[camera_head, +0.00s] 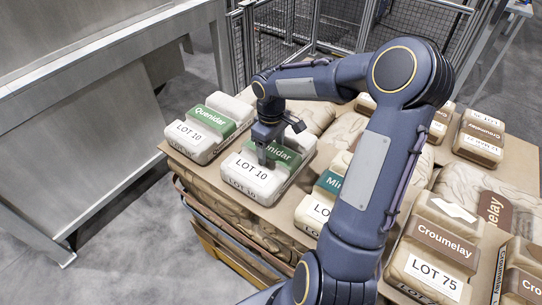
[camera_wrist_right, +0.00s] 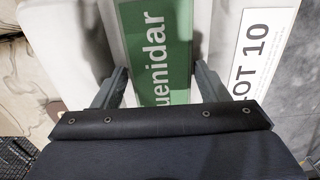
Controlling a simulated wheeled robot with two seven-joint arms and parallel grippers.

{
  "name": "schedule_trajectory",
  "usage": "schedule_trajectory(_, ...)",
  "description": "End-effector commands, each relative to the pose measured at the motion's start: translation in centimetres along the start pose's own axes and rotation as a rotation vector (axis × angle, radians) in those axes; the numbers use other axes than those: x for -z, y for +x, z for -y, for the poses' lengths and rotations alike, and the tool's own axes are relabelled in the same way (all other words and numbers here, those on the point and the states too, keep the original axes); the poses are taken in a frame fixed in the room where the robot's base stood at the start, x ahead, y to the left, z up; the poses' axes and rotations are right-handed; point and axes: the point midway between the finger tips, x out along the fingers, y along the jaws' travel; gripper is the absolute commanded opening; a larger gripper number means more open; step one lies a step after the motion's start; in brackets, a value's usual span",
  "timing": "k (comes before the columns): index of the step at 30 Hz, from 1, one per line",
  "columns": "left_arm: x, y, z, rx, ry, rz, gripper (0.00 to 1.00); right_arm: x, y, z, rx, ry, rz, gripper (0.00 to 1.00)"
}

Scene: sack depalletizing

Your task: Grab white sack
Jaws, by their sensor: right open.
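A white sack (camera_head: 250,178) with a green Quenidar band and a LOT 10 label lies on the pallet's front-left part. A second white sack (camera_head: 205,128) with the same markings lies to its left. My right gripper (camera_head: 267,155) is over the first sack, pointing down, its fingertips close to the top. In the right wrist view the open fingers (camera_wrist_right: 160,88) stand on either side of the green band (camera_wrist_right: 158,45), with a LOT 10 label (camera_wrist_right: 262,45) to the right. I cannot tell whether the fingers touch the sack. My left gripper is out of view.
The sacks lie on a brown sheet (camera_head: 275,218) over a stacked pallet. A green-banded Min... sack (camera_head: 315,208) and brown Croumelay sacks (camera_head: 436,248) lie to the right, partly behind my arm. A metal structure (camera_head: 110,90) stands left and mesh fencing (camera_head: 280,45) behind.

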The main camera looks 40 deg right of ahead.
Motion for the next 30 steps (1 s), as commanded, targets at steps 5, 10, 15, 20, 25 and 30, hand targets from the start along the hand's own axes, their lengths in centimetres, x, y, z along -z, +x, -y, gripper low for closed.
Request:
schedule_trajectory(5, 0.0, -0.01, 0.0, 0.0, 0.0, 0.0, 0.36, 0.01, 0.38, 0.03, 0.0, 0.0, -0.001, 0.67)
schedule_trajectory(10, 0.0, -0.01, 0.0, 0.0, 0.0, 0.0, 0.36, 0.01, 0.35, 0.02, 0.0, 0.0, -0.001, 0.57)
schedule_trajectory(15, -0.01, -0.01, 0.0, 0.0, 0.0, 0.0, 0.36, 0.01, 0.33, 0.02, 0.0, 0.0, -0.001, 0.35)
schedule_trajectory(20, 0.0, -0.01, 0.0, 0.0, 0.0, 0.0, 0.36, 0.02, 0.31, 0.01, 0.0, 0.0, -0.001, 0.14)
schedule_trajectory(25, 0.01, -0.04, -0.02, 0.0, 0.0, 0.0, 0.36, 0.1, 0.13, -0.03, -0.003, 0.0, -0.005, 0.0)
schedule_trajectory(30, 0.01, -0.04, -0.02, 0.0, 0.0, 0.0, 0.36, 0.11, 0.11, -0.02, -0.003, 0.0, -0.005, 0.0)
